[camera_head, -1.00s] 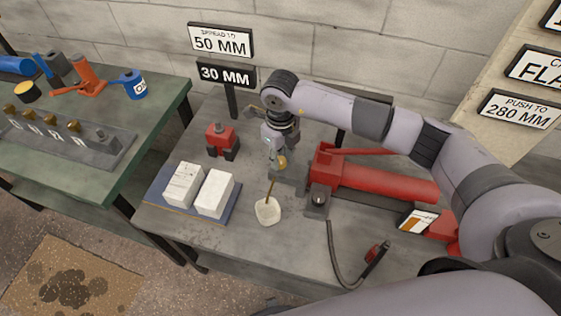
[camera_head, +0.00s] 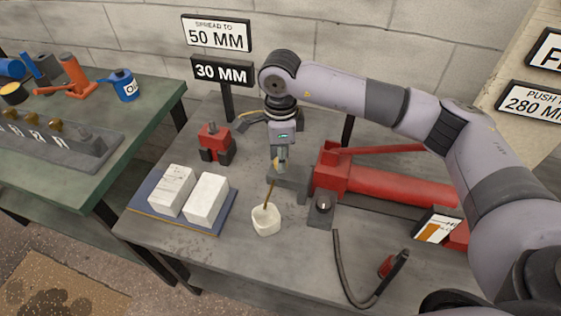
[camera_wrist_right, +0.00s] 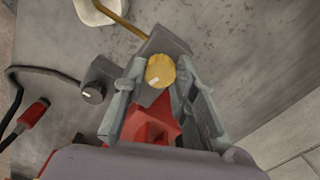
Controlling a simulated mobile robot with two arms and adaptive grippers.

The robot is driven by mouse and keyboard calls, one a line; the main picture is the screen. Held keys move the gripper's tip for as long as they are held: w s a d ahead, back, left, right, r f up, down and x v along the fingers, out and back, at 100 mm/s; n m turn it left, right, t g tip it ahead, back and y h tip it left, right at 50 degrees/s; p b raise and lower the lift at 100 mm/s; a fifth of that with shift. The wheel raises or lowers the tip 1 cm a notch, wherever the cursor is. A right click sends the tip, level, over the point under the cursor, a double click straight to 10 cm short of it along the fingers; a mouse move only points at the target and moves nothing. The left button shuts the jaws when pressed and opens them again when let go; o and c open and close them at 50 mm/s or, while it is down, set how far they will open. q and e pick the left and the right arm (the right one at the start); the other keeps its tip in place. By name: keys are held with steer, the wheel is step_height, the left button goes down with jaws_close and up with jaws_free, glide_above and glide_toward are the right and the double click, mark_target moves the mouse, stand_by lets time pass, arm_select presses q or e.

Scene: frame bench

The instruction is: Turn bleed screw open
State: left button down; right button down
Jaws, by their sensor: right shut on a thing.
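The bleed screw is a brass knob (camera_wrist_right: 160,72) with a white mark, set on a dark grey block (camera_wrist_right: 172,45). In the head view the screw (camera_head: 280,165) is mostly hidden by my fingers. My right gripper (camera_head: 280,160) points down at it. In the right wrist view its fingers lie on both sides of the knob, and the gripper (camera_wrist_right: 161,76) is shut on it. A thin brass tube (camera_head: 269,192) runs from the block to a white cup (camera_head: 265,221). My left gripper is not in view.
A red pump (camera_head: 332,172) with a long red cylinder lies right of the block. A dark round knob (camera_head: 323,203) sits in front of it. White blocks (camera_head: 206,198) and a red-black tool (camera_head: 214,143) stand left.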

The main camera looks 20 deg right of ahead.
steer(key=shift+n+b, duration=0.3)
steer(key=shift+n, duration=0.1)
steer(key=c, duration=1.3)
jaws_free()
step_height(320, 180, up, 12)
